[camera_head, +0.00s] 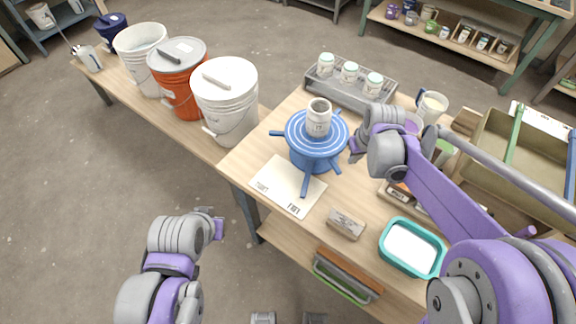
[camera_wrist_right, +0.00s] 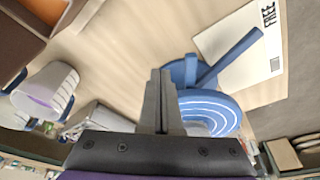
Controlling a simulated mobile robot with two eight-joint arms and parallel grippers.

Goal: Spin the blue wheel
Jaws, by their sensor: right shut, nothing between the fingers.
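The blue wheel (camera_head: 298,129) stands on the wooden table, with white rings on its top and several blue handles sticking out from its side. A pale cup (camera_head: 318,120) stands upright on it. My right gripper (camera_head: 356,153) is at the wheel's right side, close to a handle. In the right wrist view its fingers (camera_wrist_right: 160,78) are shut and empty beside the wheel (camera_wrist_right: 215,108); I cannot tell whether they touch it. My left gripper (camera_head: 216,226) is low, off the table's front left; its fingers are too small to read.
A white card (camera_head: 275,184) lies in front of the wheel, beside a small block (camera_head: 346,224) and a teal tub (camera_head: 402,264). A grey rack of jars (camera_head: 346,97) stands behind. Buckets (camera_head: 230,110) stand on the left bench. Mugs and trays crowd the right.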

